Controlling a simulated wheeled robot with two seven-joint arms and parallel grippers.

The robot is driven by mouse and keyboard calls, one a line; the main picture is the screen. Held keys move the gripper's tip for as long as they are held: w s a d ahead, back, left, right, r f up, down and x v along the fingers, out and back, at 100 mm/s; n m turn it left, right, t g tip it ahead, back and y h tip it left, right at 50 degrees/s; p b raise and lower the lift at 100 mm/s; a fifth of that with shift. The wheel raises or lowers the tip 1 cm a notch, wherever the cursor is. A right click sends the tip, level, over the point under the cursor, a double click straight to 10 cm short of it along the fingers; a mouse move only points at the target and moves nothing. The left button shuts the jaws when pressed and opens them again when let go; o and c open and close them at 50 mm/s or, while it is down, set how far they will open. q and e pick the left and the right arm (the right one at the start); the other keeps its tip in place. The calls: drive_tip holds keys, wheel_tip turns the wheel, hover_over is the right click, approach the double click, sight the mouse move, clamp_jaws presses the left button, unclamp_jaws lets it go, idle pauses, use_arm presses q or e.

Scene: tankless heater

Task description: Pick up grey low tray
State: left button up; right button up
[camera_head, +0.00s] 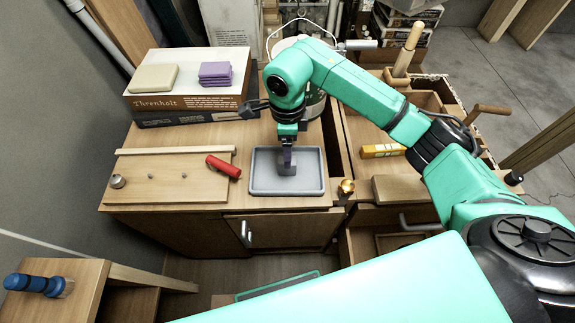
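The grey low tray (262,185) is shallow and rectangular, with a raised rim. It lies flat on the wooden cabinet top near its front edge. My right gripper (288,158) reaches down from above, with its tip over the middle to far part of the tray. A small dark purplish-grey shape shows at the tip, inside the tray's outline; I cannot tell if it is the fingers or a separate item. The view does not show whether the fingers are open or shut. My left gripper is not in view.
A red-handled item (223,166) lies left of the tray, by a wooden board (165,180). A brass knob (346,187) is at right. Stacked boxes (190,100) with a purple cloth (215,74) stand behind left. A white bucket (318,105) stands behind the gripper.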

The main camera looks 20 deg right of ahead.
sight(268, 177)
wheel_tip(268, 177, down, 5)
drive_tip(key=shift+f+p, duration=0.15)
drive_tip(key=shift+p, duration=1.1)
drive_tip(key=shift+a+f, duration=0.1)
drive_tip(key=shift+f, duration=0.1)
drive_tip(key=shift+c, duration=0.9)
clamp_jaws()
